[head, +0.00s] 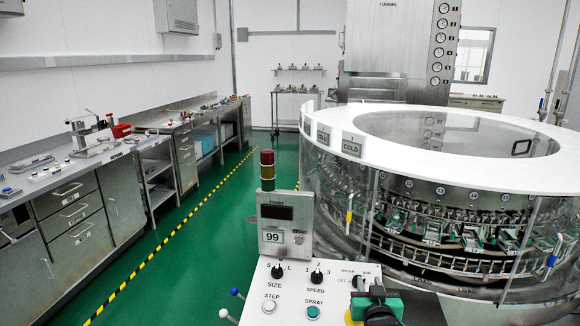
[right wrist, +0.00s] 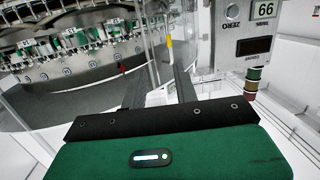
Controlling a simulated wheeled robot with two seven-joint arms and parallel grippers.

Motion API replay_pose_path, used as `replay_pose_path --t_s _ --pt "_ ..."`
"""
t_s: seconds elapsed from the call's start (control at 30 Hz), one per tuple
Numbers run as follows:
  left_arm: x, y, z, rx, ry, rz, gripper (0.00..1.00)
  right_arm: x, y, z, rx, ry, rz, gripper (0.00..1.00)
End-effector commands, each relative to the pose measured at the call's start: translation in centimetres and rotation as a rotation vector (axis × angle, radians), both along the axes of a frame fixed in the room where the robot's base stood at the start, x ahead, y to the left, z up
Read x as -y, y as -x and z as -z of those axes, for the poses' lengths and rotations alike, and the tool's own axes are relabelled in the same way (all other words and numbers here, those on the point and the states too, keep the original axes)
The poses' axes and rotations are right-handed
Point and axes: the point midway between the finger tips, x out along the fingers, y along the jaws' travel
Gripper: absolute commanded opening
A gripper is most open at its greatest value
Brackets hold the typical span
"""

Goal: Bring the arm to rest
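My right gripper (head: 378,296), green and black, shows at the lower right of the control panel (head: 256,290) in the head view. It covers part of the panel near the AIR and WATER labels. In the right wrist view its green body fills the bottom, and its two black fingers (right wrist: 160,88) stand apart with nothing seen between them. The fingertips point toward the washer's side. My left gripper is not in view.
The round rotary washer (head: 452,170) with a white rim stands at the right. The panel has knobs, buttons, a counter (head: 272,238) reading 99 and a signal light (head: 267,171). Steel benches (head: 85,205) line the left wall. The green aisle (head: 190,235) is clear.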

Motion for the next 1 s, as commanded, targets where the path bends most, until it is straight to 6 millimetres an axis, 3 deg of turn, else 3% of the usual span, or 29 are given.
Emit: replay_pose_path --t_s 0.27,0.37,0.47,0.6,0.8,1.0 --pt "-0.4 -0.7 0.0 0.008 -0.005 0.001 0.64 1.5 5.6 5.6 -0.189 0.005 0.006 0.30" --pt "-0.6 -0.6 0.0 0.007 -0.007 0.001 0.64 2.0 8.9 8.2 -0.291 0.008 0.003 0.30" --pt "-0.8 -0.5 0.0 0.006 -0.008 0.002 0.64 2.6 13.7 11.3 -0.428 0.016 -0.009 0.30" --pt "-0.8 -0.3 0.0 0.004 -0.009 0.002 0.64 3.1 21.5 14.8 -0.639 0.028 -0.043 0.30" --pt "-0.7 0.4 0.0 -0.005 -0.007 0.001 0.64 3.2 30.0 17.0 -0.860 0.045 -0.100 0.30" --pt "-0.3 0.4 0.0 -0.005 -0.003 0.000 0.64 3.2 35.9 17.5 -1.007 0.057 -0.149 0.30"
